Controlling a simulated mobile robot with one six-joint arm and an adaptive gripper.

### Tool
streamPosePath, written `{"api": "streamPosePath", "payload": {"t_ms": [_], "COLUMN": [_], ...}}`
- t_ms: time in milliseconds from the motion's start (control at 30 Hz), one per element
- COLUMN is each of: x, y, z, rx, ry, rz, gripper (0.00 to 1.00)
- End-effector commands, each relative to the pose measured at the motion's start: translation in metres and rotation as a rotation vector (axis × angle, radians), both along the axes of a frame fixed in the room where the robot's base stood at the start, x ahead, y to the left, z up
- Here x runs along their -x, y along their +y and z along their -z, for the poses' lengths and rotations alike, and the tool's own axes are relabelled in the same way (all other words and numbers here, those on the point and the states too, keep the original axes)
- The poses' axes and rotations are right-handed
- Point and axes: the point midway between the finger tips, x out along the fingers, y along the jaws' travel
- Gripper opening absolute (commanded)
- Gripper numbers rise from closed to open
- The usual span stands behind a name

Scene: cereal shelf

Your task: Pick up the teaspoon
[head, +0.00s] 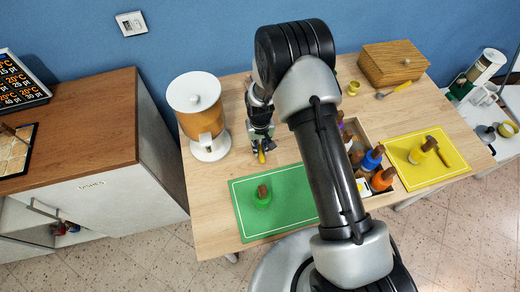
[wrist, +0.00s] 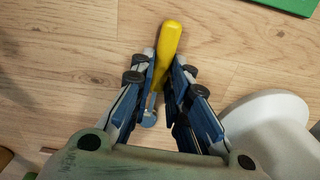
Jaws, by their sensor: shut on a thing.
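The teaspoon has a yellow handle (wrist: 169,40) and a small grey-blue end (wrist: 149,119) in the wrist view. My gripper (wrist: 163,68) is shut on it, with the fingers on either side of the handle. The handle sticks out beyond the fingertips. In the head view my gripper (head: 261,150) points down over the table, between the cereal dispenser and the green mat, and a bit of yellow (head: 262,157) shows at its fingertips. I cannot tell whether the teaspoon still touches the table.
The cereal dispenser (head: 197,108) stands close on the left; its white base (wrist: 275,130) shows beside my gripper. The green mat (head: 290,188) bears a green-based item (head: 263,196). A crate of bottles, a yellow mat (head: 455,170), a wooden box (head: 393,62) and another yellow-handled utensil (head: 398,88) lie right.

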Motion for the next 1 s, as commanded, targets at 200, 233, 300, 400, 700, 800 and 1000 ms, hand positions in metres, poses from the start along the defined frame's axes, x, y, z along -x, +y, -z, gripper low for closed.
{"api": "streamPosePath", "payload": {"t_ms": [200,233,300,400,700,800,1000], "x": [0.0,0.0,0.0,0.0,-0.001,-0.001,-0.002], "y": [0.0,0.0,0.0,0.0,0.0,0.0,0.001], "z": [0.0,0.0,0.0,-0.001,-0.027,-0.048,-0.108], "rx": [0.0,0.0,0.0,0.0,-0.001,-0.001,-0.001], "ry": [0.0,0.0,0.0,0.0,-0.003,-0.004,-0.006], "rz": [0.0,0.0,0.0,0.0,0.0,0.0,0.0], "gripper": [0.0,0.0,0.0,0.0,0.0,0.0,0.0]}}
